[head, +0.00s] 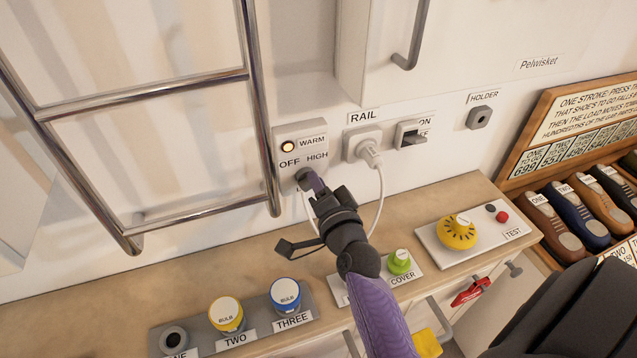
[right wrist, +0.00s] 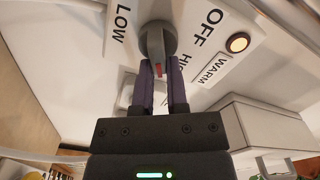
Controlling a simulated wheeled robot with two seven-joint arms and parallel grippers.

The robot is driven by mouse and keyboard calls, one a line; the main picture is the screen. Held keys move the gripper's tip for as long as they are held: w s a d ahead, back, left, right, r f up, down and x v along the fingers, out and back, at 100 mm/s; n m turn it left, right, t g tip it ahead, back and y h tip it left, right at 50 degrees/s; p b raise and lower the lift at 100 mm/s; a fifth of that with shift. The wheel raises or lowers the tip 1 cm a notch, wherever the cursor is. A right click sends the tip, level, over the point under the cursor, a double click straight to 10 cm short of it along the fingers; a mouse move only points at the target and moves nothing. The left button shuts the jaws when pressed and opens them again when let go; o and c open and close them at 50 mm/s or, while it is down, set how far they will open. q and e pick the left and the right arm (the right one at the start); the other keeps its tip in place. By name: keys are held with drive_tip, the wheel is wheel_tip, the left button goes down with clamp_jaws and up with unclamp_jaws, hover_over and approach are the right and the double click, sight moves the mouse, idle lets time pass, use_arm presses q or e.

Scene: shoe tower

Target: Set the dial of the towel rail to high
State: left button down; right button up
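The towel rail's dial is a grey knob with a red mark, seen in the right wrist view (right wrist: 157,42), on a white control panel (head: 288,131). The panel carries the labels OFF, HIGH and LOW and a glowing WARM lamp (head: 288,147). The red mark points towards my gripper, near the HIGH label, which a finger partly covers. My right gripper (head: 311,180) is at the dial, its two purple fingers on either side of the knob's marked end, apparently closed on it. In the head view the gripper hides most of the dial. My left gripper is out of view.
The chrome towel rail (head: 262,110) stands left of the panel. A plugged RAIL socket (head: 361,142) with a white cable hangs close right of my gripper; a switch (head: 409,134) is beyond. Below, the wooden counter (head: 180,275) holds bulb pots, a green COVER knob and a yellow TEST dial.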

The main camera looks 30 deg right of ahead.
clamp_jaws()
drive_tip(key=n+p, duration=0.2)
drive_tip(key=n, duration=0.1)
drive_tip(key=shift+a+r, duration=0.1)
drive_tip(key=o, duration=0.7)
unclamp_jaws()
drive_tip(key=shift+c, duration=0.2)
drive_tip(key=p+v, duration=0.1)
drive_tip(key=v, duration=0.9)
